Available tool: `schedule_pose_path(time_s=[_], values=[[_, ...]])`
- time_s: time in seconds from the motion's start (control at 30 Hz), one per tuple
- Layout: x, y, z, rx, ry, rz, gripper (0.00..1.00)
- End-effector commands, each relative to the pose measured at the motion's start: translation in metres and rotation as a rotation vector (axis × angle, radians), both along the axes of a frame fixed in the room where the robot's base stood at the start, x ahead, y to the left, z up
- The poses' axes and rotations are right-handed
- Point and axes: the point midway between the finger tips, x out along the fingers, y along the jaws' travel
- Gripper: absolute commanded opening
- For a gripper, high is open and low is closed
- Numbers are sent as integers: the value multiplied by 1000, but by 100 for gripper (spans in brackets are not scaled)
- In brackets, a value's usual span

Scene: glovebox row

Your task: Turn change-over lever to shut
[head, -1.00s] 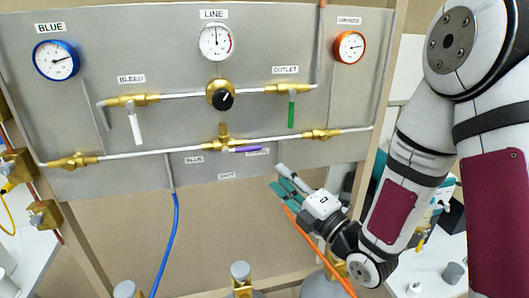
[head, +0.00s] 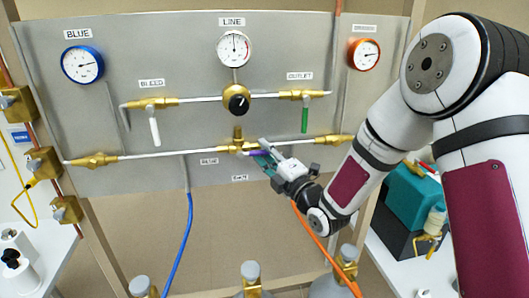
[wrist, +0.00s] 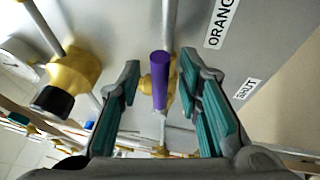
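The change-over lever is a purple handle on the brass valve (head: 238,144) at the lower middle of the grey panel. In the wrist view the purple lever (wrist: 160,82) stands between the two teal-padded fingers of my gripper (wrist: 162,98), with a gap on each side. My gripper (head: 263,158) is open around the lever in the head view and hides part of it there. Labels for BLUE (head: 209,161), ORANGE (wrist: 221,22) and SHUT (wrist: 245,89) are on the panel around this valve. In the head view the lever points right, towards the orange side.
The white bleed handle (head: 154,130) and green outlet handle (head: 304,119) hang above the lower pipe. The black regulator knob (head: 238,101) is above the valve. A blue hose (head: 176,245) and orange hose (head: 318,243) run down below. Cylinder tops stand at the bottom.

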Motion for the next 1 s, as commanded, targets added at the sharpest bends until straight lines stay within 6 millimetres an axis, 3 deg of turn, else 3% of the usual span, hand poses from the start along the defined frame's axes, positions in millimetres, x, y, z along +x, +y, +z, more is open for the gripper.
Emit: schedule_pose_path(time_s=[0.33,0.47,0.5,1.0], values=[[3,2,0,1,1,0,32],[3,2,0,1,1,0,3],[3,2,0,1,1,0,0],[3,4,-9,112,33,2,0]])
